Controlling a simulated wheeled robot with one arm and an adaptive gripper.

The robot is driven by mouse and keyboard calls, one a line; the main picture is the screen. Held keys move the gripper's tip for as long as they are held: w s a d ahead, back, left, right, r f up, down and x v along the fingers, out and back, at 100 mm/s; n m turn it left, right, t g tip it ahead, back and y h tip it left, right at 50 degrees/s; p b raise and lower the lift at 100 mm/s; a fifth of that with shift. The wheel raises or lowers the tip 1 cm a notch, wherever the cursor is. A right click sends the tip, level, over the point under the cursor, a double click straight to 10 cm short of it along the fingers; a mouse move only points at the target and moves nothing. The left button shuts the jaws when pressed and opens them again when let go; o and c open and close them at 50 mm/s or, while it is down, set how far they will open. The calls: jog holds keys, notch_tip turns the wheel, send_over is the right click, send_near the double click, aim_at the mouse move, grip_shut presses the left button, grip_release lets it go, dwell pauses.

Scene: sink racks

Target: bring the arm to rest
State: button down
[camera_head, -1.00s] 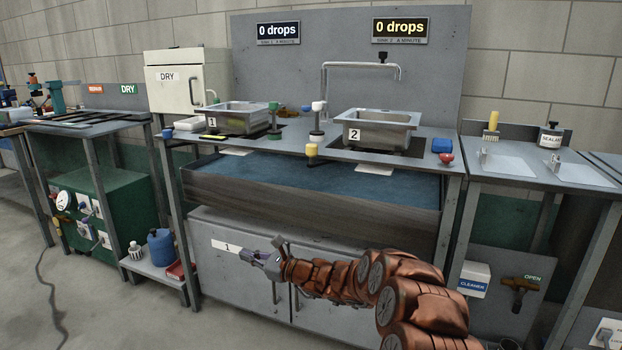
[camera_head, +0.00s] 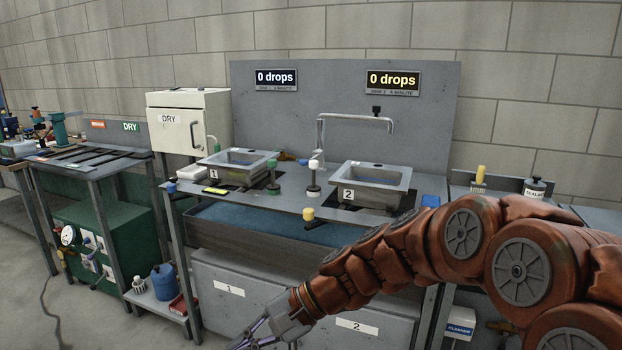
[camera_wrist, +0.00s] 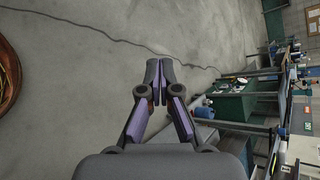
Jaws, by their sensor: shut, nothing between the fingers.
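My gripper (camera_head: 252,343) is low in the head view, in front of the drawer fronts (camera_head: 272,298) under the sink bench. It reaches down and left, and its tips are at the lower edge of the picture. In the wrist view my gripper (camera_wrist: 158,80) is shut, with its fingertips together and nothing between them. The grey floor (camera_wrist: 90,80) fills most of that view behind the fingers. My copper-coloured arm covers the right part of the head view.
The bench holds sink 1 (camera_head: 238,162) and sink 2 (camera_head: 372,186). A green cabinet (camera_head: 95,235) and a low shelf with a blue jug (camera_head: 164,281) stand at left. A cable (camera_wrist: 120,42) lies on the floor. Open floor shows at lower left.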

jog(key=s+d+r+n+h+p, duration=0.1)
jog(key=s+d+r+h+p, duration=0.2)
jog(key=d, duration=0.7)
jog(key=s+d+r+n+h+p, duration=0.2)
jog(key=s+d+r+h+p, duration=0.1)
jog(key=s+d+p, duration=0.4)
jog(key=s+d+r+n+h+p, duration=0.2)
jog(key=s+d+r+h+p, duration=0.2)
jog(key=s+d, duration=0.7)
jog(key=shift+s+d+t+h+p, duration=0.2)
jog(key=shift+d+t+h+p, duration=0.2)
jog(key=shift+d+h+p, duration=0.4)
jog(key=shift+r, duration=0.1)
